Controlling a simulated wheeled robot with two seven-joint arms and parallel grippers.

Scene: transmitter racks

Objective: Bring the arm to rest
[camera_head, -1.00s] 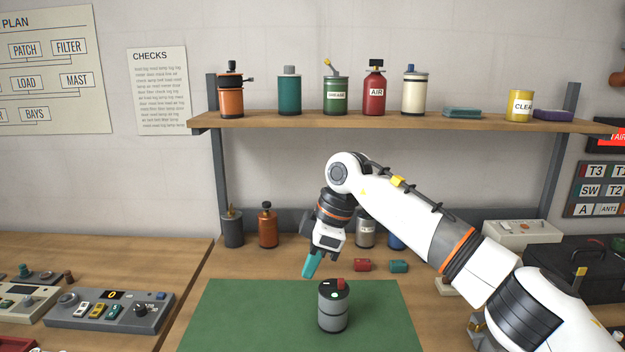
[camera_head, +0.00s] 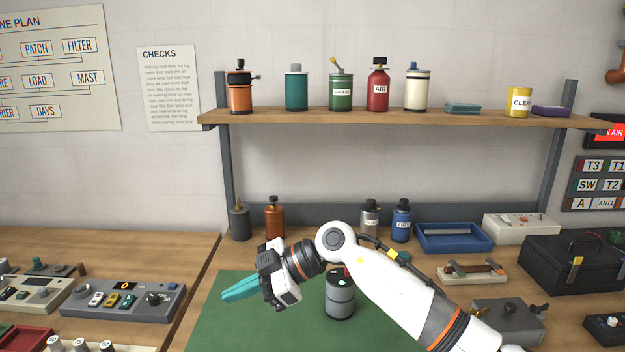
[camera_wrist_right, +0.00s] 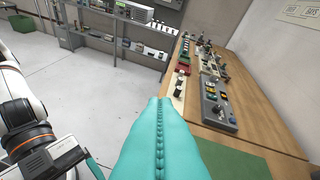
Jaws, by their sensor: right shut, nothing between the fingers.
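My right gripper (camera_head: 228,291) is shut and empty, its teal fingers pointing left above the left part of the green mat. The two fingers also fill the middle of the right wrist view (camera_wrist_right: 160,140), pressed together along a ridged seam. My right arm (camera_head: 385,285) reaches in from the lower right, bent at a white joint. My left gripper shows only partly at the lower left of the right wrist view (camera_wrist_right: 92,166), with one teal finger at its edge; its opening cannot be made out. It is outside the head view.
A control panel (camera_head: 125,302) lies on the left bench. Bottles stand on the shelf (camera_head: 400,121); a blue tray (camera_head: 452,240) and black case (camera_head: 570,265) are on the right.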

